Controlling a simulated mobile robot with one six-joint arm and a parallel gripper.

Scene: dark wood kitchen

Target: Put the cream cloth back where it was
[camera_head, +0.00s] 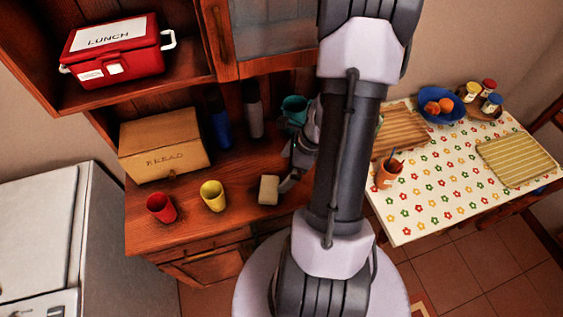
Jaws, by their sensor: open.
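A small cream folded piece (268,190), which looks like the cream cloth, is at the front part of the dark wood counter (236,232), right of the yellow cup. My gripper (287,184) is open, just right of the cream piece and low over the counter. The fingertips are small and dark here, and I cannot tell whether they touch it. My arm hides the counter's right end.
A red cup (161,208) and a yellow cup (213,196) stand left of the cloth. Behind are a bread box (165,146), a blue bottle (220,122), a grey bottle (253,110) and a teal mug (293,112). A flowered table (440,190) is at right.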

